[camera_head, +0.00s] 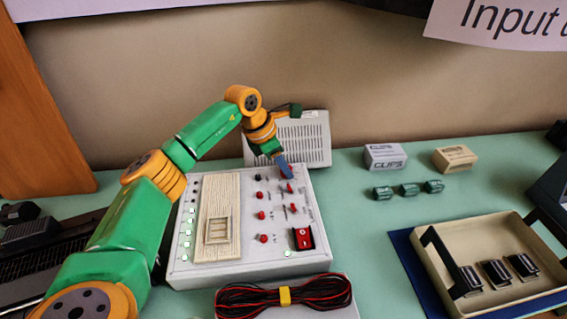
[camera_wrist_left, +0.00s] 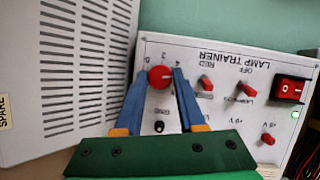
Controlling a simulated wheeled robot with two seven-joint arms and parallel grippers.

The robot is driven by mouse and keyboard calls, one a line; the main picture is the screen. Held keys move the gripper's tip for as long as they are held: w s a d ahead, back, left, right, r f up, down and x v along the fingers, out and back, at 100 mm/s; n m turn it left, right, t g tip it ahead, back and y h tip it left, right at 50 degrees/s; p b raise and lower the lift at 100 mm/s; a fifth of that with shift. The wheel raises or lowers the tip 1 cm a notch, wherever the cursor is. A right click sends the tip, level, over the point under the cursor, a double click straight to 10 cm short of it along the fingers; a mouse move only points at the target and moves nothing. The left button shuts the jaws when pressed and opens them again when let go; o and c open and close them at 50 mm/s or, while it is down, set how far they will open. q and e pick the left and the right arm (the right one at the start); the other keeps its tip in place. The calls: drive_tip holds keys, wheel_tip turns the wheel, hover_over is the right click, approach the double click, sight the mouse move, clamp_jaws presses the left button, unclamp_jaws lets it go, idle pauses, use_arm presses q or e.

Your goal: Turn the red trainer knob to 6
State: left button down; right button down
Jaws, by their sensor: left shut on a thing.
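The white lamp trainer box (camera_head: 270,262) lies on the green table with several red knobs and switches on its top. My left gripper (camera_head: 284,168) is at the far right corner of the panel. In the left wrist view, my left gripper (camera_wrist_left: 161,80) is shut on a round red knob (camera_wrist_left: 160,77), one blue finger on each side. My right gripper is not in view.
A white vented box (camera_head: 308,137) marked SPARE stands right behind the trainer, close to my left wrist. A red rocker switch (camera_head: 303,238) and a coiled cable (camera_head: 250,297) are near the front. A beige tray (camera_head: 440,268) is at the right.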

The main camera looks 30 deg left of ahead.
use_arm(q)
drive_tip(key=shift+w+m+g+h, duration=0.1)
drive_tip(key=shift+m+g+h, duration=0.2)
drive_tip(key=shift+m, duration=0.7)
drive_tip(key=c, duration=0.5)
unclamp_jaws()
drive_tip(key=v, duration=0.7)
